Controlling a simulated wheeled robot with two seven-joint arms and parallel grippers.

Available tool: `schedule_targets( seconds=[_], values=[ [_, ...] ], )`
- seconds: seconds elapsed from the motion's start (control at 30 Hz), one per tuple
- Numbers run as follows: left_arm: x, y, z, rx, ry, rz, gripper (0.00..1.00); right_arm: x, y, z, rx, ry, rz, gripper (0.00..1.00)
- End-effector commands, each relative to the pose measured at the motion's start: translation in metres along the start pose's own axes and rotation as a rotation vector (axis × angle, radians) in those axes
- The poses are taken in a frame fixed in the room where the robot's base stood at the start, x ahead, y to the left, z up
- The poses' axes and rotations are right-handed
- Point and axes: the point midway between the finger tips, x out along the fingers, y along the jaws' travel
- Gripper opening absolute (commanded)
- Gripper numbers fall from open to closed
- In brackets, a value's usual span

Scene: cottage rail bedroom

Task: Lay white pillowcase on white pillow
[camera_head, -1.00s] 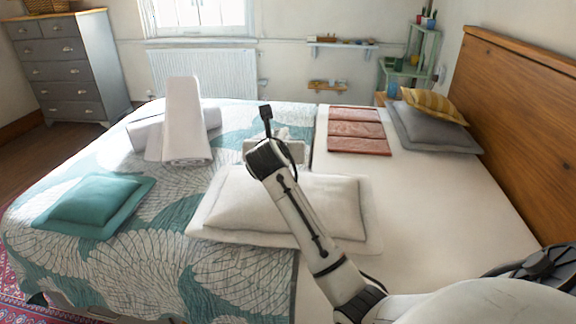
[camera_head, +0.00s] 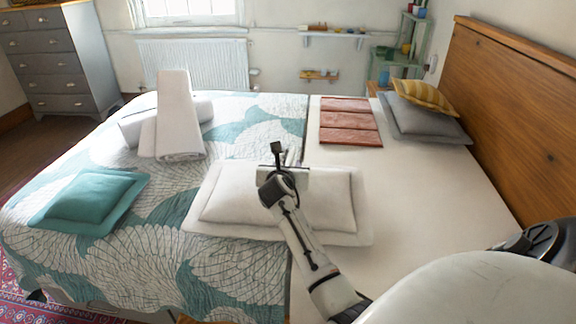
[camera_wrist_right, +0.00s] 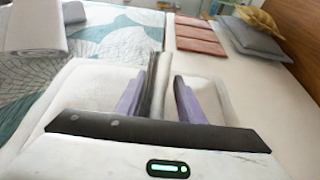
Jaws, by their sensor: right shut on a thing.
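The white pillow (camera_head: 328,210) lies flat across the middle of the bed. It also shows in the wrist view (camera_wrist_right: 88,90) below and around the fingers. My right gripper (camera_wrist_right: 158,98) is over the pillow and shut on a thin pale folded cloth, which looks like the white pillowcase (camera_wrist_right: 159,73). The cloth stands upright between the purple fingers. In the head view my wrist and the gripper body (camera_head: 277,185) hide most of the cloth. I cannot tell whether the cloth touches the pillow. My left gripper is not in view.
A teal cushion (camera_head: 95,198) lies at the bed's left. White folded textiles (camera_head: 178,115) stand at the far left. A reddish folded cloth (camera_head: 350,122) and grey (camera_head: 425,120) and yellow (camera_head: 425,97) cushions lie at the back right. The sheet right of the pillow is clear.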

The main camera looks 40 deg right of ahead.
Motion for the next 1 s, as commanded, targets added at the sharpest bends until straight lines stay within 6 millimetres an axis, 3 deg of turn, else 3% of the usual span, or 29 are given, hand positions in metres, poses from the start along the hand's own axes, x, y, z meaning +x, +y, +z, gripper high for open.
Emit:
schedule_targets(
  seconds=[0.47, 0.5, 0.57, 1.0],
  values=[
    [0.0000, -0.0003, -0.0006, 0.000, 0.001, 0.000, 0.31, 0.0029, -0.0006, -0.0050, -0.001, -0.003, -0.001, 0.10],
    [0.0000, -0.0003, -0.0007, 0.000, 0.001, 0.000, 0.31, 0.0027, -0.0005, -0.0052, 0.000, -0.002, -0.001, 0.42],
    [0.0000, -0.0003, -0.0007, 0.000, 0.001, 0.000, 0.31, 0.0026, -0.0004, -0.0051, 0.001, -0.002, -0.001, 0.52],
    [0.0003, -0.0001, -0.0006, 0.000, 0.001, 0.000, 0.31, -0.0027, 0.0004, 0.0009, 0.002, -0.001, 0.001, 0.54]
  ],
)
